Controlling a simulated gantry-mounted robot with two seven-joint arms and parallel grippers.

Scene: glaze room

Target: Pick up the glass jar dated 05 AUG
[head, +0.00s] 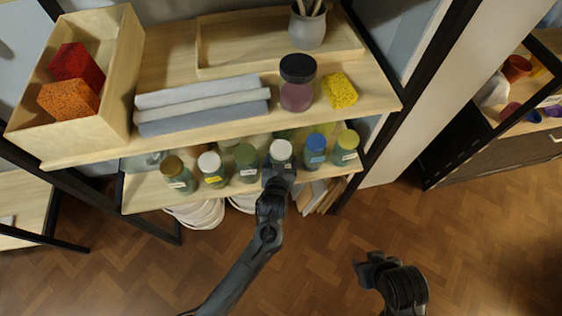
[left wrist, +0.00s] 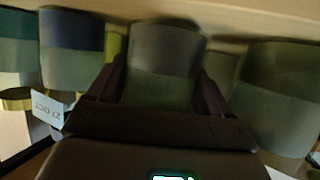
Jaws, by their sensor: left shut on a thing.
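My left gripper (head: 279,172) is shut on a white-lidded glass jar (head: 281,151) in the lower shelf's row. In the left wrist view the held jar (left wrist: 165,65) shows dark green between the fingers; its date is not readable. Beside it stand a green-lidded jar (head: 246,162) and a blue-lidded jar (head: 316,150). Further along are a second white-lidded jar (head: 212,169), a brown-lidded jar (head: 178,175) and a yellow-green-lidded jar (head: 346,147). A tag (left wrist: 47,107) in the wrist view seems to read 27 OCT, upside down. My right gripper (head: 366,268) is over the floor.
The upper shelf (head: 220,128) overhangs the jars closely. It carries a wooden box (head: 95,135) with two blocks, folded cloths (head: 203,105), a dark-lidded jar (head: 297,84) and a yellow sponge (head: 340,91). White buckets (head: 198,214) stand below. The floor in front is clear.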

